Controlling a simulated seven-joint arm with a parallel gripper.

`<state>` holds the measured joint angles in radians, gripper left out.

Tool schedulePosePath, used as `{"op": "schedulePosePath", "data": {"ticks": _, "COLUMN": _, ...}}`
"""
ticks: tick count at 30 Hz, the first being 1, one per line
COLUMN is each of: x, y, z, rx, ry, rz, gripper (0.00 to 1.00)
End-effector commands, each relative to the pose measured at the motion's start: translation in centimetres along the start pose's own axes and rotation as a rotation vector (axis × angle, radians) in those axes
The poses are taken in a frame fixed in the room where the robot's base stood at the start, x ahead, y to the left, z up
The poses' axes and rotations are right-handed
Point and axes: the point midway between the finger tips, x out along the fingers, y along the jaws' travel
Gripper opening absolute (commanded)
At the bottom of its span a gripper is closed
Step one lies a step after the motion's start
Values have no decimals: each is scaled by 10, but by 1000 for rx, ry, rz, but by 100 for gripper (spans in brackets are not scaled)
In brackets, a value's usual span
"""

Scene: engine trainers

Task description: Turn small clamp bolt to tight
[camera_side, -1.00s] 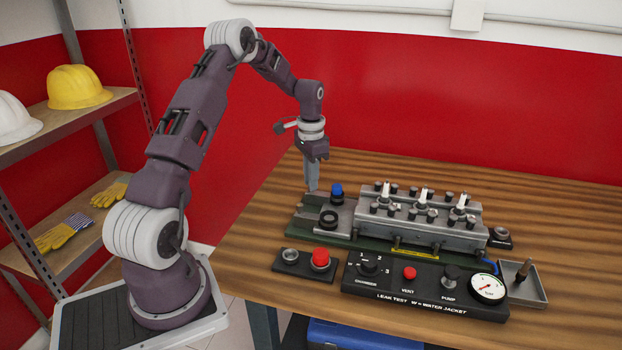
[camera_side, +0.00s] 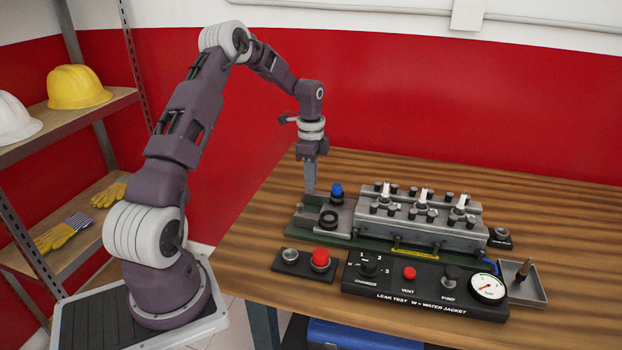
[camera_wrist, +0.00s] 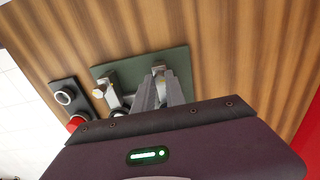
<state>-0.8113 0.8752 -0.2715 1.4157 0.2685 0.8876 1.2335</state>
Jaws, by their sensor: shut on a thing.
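My gripper (camera_side: 309,188) points straight down at the left end of the grey clamp fixture on the green base plate (camera_side: 292,228). In the wrist view its fingers (camera_wrist: 162,82) are closed around a small metal bolt head (camera_wrist: 158,67), which I take to be the small clamp bolt. The side view hides this bolt behind the fingertips. A second pale, hex-like head (camera_wrist: 98,92) stands to the left in the wrist view, apart from the fingers. The bolt's tightness cannot be read from these frames.
A blue knob (camera_side: 337,189) and a black ring (camera_side: 328,219) stand just right of my gripper. The cylinder head (camera_side: 430,235) is further right. In front are a red button (camera_side: 320,256) and the leak test panel (camera_side: 425,300). The table behind is clear.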

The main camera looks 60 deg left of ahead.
Motion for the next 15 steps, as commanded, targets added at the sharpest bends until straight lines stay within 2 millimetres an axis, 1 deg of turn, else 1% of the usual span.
{"op": "schedulePosePath", "data": {"ticks": 15, "x": -1, "y": -1, "z": 0, "rx": 31, "ry": -1, "rz": -2, "gripper": 0}}
